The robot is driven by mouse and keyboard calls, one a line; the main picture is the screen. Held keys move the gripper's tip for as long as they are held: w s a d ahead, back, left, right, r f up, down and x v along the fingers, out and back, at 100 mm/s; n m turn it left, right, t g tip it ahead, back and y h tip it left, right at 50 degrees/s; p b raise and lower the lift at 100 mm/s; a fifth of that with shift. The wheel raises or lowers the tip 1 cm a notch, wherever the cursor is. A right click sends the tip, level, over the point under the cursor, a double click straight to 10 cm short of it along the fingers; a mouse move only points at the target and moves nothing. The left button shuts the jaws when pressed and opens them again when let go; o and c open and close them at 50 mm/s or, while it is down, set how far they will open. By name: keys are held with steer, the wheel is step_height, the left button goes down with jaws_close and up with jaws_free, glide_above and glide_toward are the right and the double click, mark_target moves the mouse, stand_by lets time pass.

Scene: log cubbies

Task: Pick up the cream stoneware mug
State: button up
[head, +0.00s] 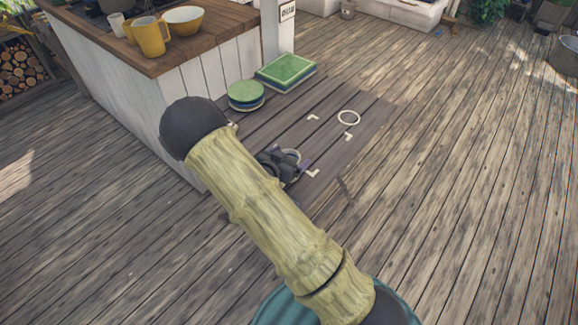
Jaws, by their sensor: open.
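My gripper (282,164) is a dark shape low over the dark plank platform (345,135), partly hidden behind my bamboo-like arm. It is open, though its fingertips are hard to make out. A greyish rounded edge shows right by it; I cannot tell whether this is a mug or part of my gripper. A small pale cup (116,25) stands on the wooden counter (175,55) at the upper left, well away from my gripper. I cannot tell for sure whether it is the cream stoneware mug.
A green round cushion (246,95) and a green square one (286,70) lie at the platform's back. A pale ring (348,117) and corner marks show on the platform.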

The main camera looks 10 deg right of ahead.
stand_by(0.5)
steer(key=shift+w, duration=0.1)
steer(key=c, duration=1.2)
steer(key=shift+r, duration=0.3)
step_height(320, 180, up, 9)
steer(key=shift+r+p, duration=0.2)
steer(key=shift+p, duration=0.15)
steer(key=shift+d, duration=0.1)
